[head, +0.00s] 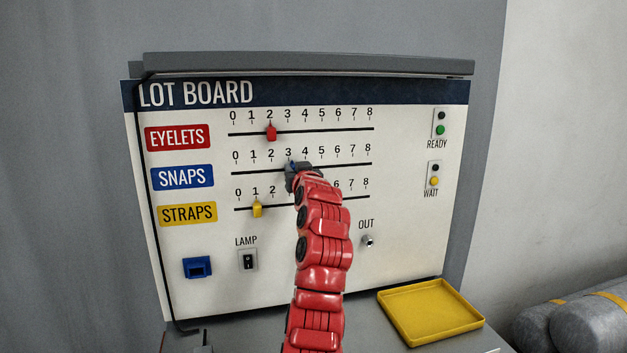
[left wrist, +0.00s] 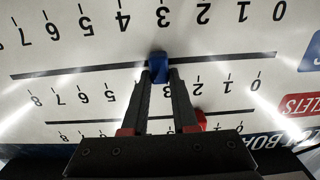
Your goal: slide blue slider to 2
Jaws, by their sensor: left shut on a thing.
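The blue slider (left wrist: 157,68) sits on the middle track of the lot board (head: 400,230), the SNAPS row (head: 182,177). It stands at about the 3 mark. My left gripper (left wrist: 158,76) is shut on it, one finger on each side. The wrist view is upside down, with the 2 of this row to the right of the slider. My right gripper is in neither view.
The red slider (head: 271,133) is at 2 on the track above, and the yellow slider (head: 257,209) is at 1 on the track below. A lamp switch (head: 248,261) and blue socket (head: 197,268) sit lower. A yellow tray (head: 388,303) lies at the right.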

